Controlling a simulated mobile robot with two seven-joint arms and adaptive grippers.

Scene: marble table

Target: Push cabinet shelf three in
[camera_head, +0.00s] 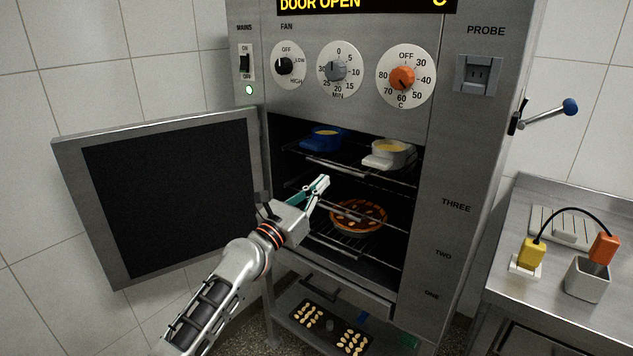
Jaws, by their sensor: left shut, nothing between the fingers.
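The steel cabinet (455,120) stands with its door (75,190) swung open to the left. The label THREE (456,205) is on its right front face, roughly level with the top wire shelf (335,168). That shelf bears a blue dish (322,138) and a white dish (388,154). My left gripper (324,181) is shut and empty at the cabinet opening, just below the top shelf's front edge in the picture. I cannot tell whether it touches a shelf. My right gripper is not in view.
A pie (358,216) sits on a lower rack behind my left gripper. A dark tray with pale pieces (322,326) lies below the cabinet. A steel counter (540,222) at right holds a yellow block (531,253) and a grey container (587,279). A blue-knobbed handle (569,107) juts out at right.

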